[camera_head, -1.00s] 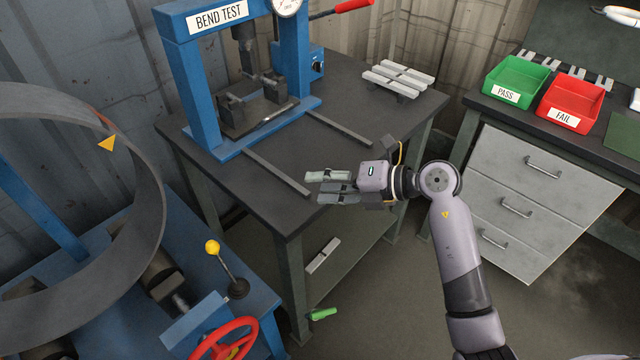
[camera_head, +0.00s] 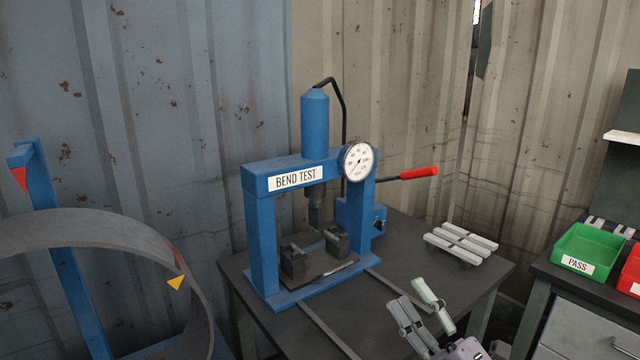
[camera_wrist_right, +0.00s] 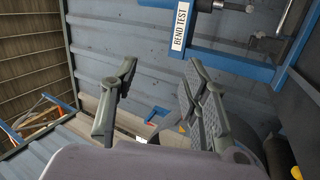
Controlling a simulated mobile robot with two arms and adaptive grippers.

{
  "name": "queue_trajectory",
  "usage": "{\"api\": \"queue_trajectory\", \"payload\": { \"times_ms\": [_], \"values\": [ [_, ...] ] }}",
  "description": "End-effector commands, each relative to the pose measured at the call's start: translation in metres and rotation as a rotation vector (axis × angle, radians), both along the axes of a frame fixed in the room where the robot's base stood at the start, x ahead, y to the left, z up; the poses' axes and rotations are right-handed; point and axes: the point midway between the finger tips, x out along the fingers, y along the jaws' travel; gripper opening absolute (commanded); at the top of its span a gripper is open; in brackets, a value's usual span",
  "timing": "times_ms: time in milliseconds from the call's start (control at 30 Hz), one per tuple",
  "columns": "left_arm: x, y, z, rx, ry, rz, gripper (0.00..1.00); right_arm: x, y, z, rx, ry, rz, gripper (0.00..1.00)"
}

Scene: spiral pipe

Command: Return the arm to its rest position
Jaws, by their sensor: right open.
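My right gripper (camera_head: 409,294) shows at the bottom edge of the head view, in front of the bend-test table. Its two pale fingers are spread, point up and to the left, and have nothing between them. In the right wrist view the same gripper (camera_wrist_right: 160,72) is open and empty, with the corrugated wall beyond it. Most of my right arm is below the head view. My left gripper is in neither view.
The blue bend-test press (camera_head: 262,240) stands on the dark table (camera_head: 405,240), left of my gripper. Pale bars (camera_head: 462,243) lie at the table's back right. The green PASS bin (camera_head: 588,252) and part of the red FAIL bin (camera_head: 630,275) are at right. A large curved metal strip (camera_head: 110,232) is at left.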

Motion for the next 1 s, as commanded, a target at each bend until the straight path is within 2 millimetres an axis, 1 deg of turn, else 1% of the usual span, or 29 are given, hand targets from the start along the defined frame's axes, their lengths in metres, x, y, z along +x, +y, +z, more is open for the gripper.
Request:
{"api": "queue_trajectory", "payload": {
  "times_ms": [33,67,133,167,200,233,267,333,367,400,467,500,567,600,667,700,767,800,867,900,967,1000],
  "values": [
    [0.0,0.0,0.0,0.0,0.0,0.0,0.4,-0.003,-0.016,0.001,0.099,0.024,-0.058,0.42],
    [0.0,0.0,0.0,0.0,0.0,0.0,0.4,-0.004,-0.027,0.0,0.161,0.043,-0.094,0.42],
    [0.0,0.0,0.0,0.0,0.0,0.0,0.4,-0.006,-0.053,-0.007,0.295,0.098,-0.182,0.42],
    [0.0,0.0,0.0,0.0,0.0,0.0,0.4,-0.008,-0.063,-0.012,0.353,0.129,-0.22,0.42],
    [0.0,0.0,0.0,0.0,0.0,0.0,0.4,-0.01,-0.077,-0.021,0.424,0.175,-0.271,0.42],
    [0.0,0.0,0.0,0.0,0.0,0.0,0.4,-0.012,-0.087,-0.03,0.477,0.214,-0.309,0.42],
    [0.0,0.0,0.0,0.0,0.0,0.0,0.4,-0.015,-0.096,-0.04,0.527,0.255,-0.346,0.42],
    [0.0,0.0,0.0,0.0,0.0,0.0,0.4,-0.024,-0.114,-0.068,0.637,0.368,-0.432,0.42],
    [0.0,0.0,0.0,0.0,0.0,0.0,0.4,-0.028,-0.12,-0.082,0.68,0.422,-0.468,0.42],
    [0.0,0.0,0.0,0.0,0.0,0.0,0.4,-0.036,-0.126,-0.101,0.733,0.498,-0.514,0.42],
    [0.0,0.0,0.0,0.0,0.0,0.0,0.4,-0.05,-0.132,-0.132,0.804,0.623,-0.582,0.42],
    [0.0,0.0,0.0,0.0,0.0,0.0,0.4,-0.061,-0.133,-0.154,0.844,0.712,-0.625,0.42],
    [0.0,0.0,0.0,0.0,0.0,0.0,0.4,-0.081,-0.131,-0.185,0.893,0.854,-0.684,0.42],
    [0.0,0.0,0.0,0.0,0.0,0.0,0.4,-0.096,-0.127,-0.205,0.918,0.949,-0.718,0.42],
    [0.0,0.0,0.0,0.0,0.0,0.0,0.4,-0.119,-0.119,-0.231,0.944,1.087,-0.761,0.42],
    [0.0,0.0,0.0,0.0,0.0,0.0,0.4,-0.134,-0.113,-0.244,0.953,1.17,-0.783,0.42],
    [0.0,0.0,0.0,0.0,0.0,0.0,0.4,-0.156,-0.103,-0.262,0.96,1.286,-0.811,0.42],
    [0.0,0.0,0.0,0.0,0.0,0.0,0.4,-0.171,-0.097,-0.272,0.959,1.361,-0.825,0.42],
    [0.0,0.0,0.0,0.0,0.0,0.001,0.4,-0.191,-0.087,-0.283,0.954,1.463,-0.842,0.42],
    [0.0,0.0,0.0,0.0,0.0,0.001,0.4,-0.205,-0.08,-0.29,0.947,1.531,-0.852,0.42],
    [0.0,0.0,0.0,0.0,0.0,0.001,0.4,-0.226,-0.07,-0.298,0.933,1.628,-0.862,0.42],
    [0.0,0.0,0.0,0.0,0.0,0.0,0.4,-0.24,-0.063,-0.302,0.921,1.69,-0.867,0.42]
  ]
}}
